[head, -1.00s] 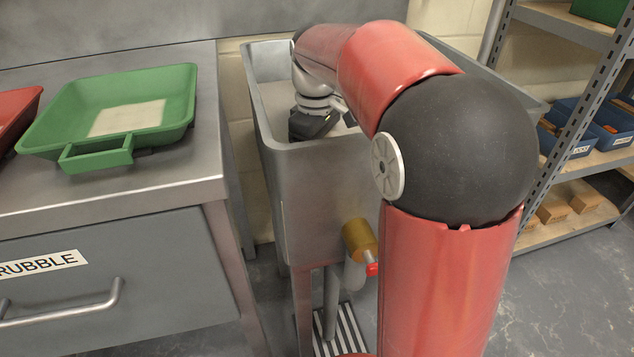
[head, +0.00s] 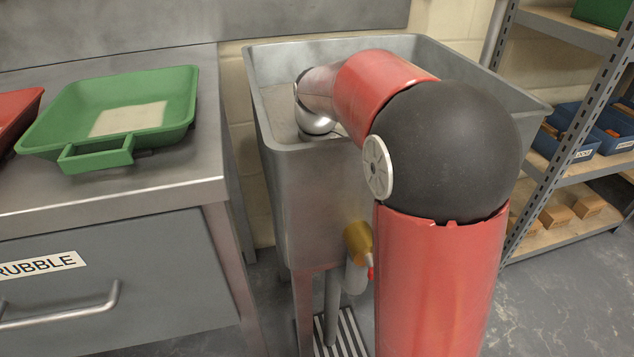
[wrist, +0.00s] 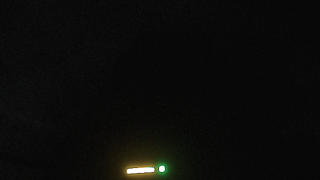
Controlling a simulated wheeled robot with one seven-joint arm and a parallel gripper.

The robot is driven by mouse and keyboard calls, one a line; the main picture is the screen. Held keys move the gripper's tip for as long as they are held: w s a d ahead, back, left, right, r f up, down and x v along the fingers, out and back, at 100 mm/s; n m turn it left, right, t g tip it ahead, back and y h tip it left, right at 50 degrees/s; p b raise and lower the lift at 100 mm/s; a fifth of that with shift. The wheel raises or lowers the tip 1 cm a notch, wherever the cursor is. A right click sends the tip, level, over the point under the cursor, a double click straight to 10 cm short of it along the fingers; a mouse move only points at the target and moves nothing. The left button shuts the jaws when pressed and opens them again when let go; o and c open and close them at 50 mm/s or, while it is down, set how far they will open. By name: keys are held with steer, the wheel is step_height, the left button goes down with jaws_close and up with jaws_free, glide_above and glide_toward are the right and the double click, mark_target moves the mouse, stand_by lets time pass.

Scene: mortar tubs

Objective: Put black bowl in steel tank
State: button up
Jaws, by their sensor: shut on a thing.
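The steel tank (head: 325,205) is a deep grey sink-like tub on legs, in the middle of the head view. My red arm bends over its front rim and its wrist end reaches down inside. My gripper is hidden behind the tank wall and my own arm. The wrist view is almost wholly black, with only a small lit bar and a green dot at the bottom. No black bowl can be made out in either view.
A steel bench with a drawer marked RUBBLE (head: 60,285) stands left of the tank. A green tray (head: 178,115) and part of a red one (head: 15,112) lie on it. Shelving (head: 565,175) with blue bins stands at right. A brass valve (head: 358,242) juts from the tank front.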

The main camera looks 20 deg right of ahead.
steer(key=shift+f, duration=0.2)
steer(key=o, duration=0.9)
steer(key=shift+c, duration=0.2)
step_height(320, 180, up, 12)
steer(key=p, duration=0.1)
steer(key=shift+r+p, duration=0.25)
steer(key=shift+p, duration=0.05)
